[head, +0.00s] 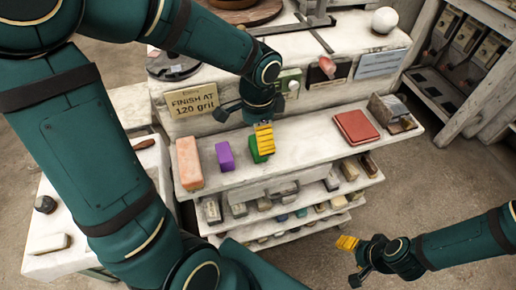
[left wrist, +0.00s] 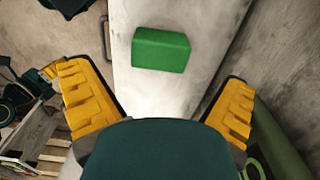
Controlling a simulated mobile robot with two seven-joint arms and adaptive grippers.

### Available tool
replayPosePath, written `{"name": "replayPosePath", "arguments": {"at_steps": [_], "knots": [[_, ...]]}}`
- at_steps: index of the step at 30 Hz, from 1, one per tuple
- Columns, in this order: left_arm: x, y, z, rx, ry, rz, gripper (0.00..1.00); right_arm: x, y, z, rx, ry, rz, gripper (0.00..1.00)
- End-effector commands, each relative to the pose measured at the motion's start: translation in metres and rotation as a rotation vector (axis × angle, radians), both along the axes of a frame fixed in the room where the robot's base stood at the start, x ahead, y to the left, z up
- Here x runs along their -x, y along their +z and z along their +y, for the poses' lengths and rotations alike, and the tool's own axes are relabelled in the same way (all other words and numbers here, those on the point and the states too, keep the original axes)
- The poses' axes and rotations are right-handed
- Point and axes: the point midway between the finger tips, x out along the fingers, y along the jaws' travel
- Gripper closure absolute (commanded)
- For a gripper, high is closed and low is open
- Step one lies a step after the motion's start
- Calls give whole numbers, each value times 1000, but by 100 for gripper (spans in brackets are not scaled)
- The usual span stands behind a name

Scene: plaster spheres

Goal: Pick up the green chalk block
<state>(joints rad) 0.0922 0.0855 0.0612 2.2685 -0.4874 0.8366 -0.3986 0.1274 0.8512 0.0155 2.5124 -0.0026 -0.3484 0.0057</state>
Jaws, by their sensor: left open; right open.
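The green chalk block (head: 253,150) stands on the top ledge of the pale shelf unit, partly hidden behind my left gripper (head: 264,140) in the head view. In the left wrist view the green block (left wrist: 160,50) lies on the pale ledge, ahead of and between the spread yellow fingers of my left gripper (left wrist: 157,80), not gripped. My left gripper is open and empty. My right gripper (head: 347,243) is open and empty, low at the right over the floor, well away from the block.
A purple block (head: 225,157) and a salmon block (head: 188,163) stand left of the green one on the ledge (head: 310,140). A red pad (head: 356,127) lies to the right. The upper bench front with a sign (head: 193,104) rises behind. Lower shelves hold several small blocks.

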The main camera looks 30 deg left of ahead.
Motion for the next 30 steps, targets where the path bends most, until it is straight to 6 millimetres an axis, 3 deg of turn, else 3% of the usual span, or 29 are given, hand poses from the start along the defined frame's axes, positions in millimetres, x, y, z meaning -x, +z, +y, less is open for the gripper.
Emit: {"name": "replayPosePath", "arguments": {"at_steps": [9, 20, 21, 27, 30], "knots": [[1, -50, 0, 0, 0, 4, 0, -3, -17, 0, 1, -2, -7, 39], [0, -59, 0, 0, -1, 1, 0, -4, -18, 0, 1, -2, -9, 39], [0, -59, 0, 0, -1, 1, 7, -4, -18, 0, 1, -2, -9, 39], [0, -59, 0, 0, -1, 1, 72, -4, -18, -1, 1, -2, -9, 39], [0, -58, 0, 0, -1, 1, 73, -4, -18, -1, 1, -2, -9, 39]]}}
